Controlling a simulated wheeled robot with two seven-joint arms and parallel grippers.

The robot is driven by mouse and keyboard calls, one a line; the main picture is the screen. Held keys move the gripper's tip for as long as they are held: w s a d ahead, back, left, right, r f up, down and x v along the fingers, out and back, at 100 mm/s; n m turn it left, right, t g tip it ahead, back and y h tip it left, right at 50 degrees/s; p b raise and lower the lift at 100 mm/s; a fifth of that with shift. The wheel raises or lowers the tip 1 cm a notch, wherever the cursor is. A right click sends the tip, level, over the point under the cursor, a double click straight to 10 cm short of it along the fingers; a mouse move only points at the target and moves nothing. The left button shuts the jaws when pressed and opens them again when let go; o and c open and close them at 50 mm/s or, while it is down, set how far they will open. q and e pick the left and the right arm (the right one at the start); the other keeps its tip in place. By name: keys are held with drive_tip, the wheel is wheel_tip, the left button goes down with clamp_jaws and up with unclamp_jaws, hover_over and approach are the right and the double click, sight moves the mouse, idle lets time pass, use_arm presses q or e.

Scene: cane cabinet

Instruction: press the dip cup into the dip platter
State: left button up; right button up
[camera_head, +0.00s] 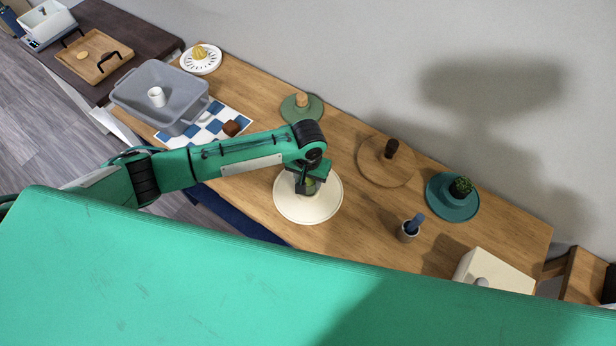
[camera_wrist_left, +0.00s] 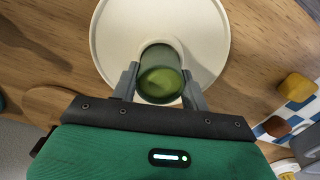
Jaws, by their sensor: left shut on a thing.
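The dip platter (camera_head: 308,208) is a round cream plate lying on the wooden table; in the left wrist view the dip platter (camera_wrist_left: 210,45) fills the upper middle. The dip cup (camera_wrist_left: 160,75) is a small grey-green cup with green dip inside. My left gripper (camera_wrist_left: 160,92) is shut on it, one finger on each side. In the head view my left gripper (camera_head: 308,186) and the dip cup (camera_head: 310,182) are over the platter's middle, partly hidden by the wrist. I cannot tell whether the cup touches the platter. My right gripper is not in view.
Behind are a green disc with a wooden knob (camera_head: 288,108) and a round wooden board (camera_head: 370,170). Right are a teal plate with a cactus (camera_head: 444,204), a cup with a blue tool (camera_head: 407,234) and a cream box (camera_head: 490,270). Left is a grey bin (camera_head: 150,85).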

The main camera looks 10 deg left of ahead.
use_arm(q)
drive_tip(key=shift+f, duration=0.95)
drive_tip(key=o, duration=1.2)
drive_tip(key=shift+r, duration=0.15)
wheel_tip(320, 180, up, 14)
drive_tip(key=b, duration=0.4)
drive_tip(key=shift+f, duration=0.2)
